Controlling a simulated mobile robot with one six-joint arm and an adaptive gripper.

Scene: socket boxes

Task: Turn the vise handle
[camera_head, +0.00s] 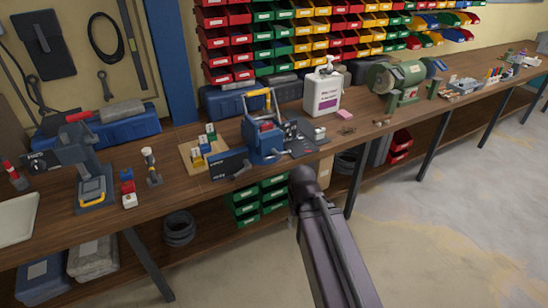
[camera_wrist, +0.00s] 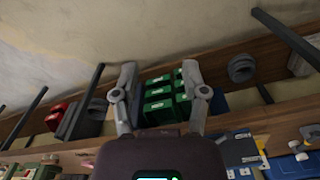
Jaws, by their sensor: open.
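A blue vise (camera_head: 264,140) stands at the bench's front edge in the head view, left of the picture's middle. A thin bar, apparently the vise handle (camera_head: 243,170), shows low on its front; its exact angle is too small to tell. My gripper (camera_wrist: 159,75) shows in the wrist view with its two fingers spread apart and nothing between them. The green bins under the bench lie beyond the fingers. In the head view my arm rises in front of the bench, right of the vise and apart from it in the picture; the fingers cannot be made out there.
The wooden bench (camera_head: 400,140) runs across the scene. A white bottle (camera_head: 322,94) and a green bench grinder (camera_head: 398,82) stand right of the vise. A dark box (camera_head: 229,163) sits close to its left. Green bins (camera_head: 246,205) are below. Floor (camera_head: 460,220) in front is clear.

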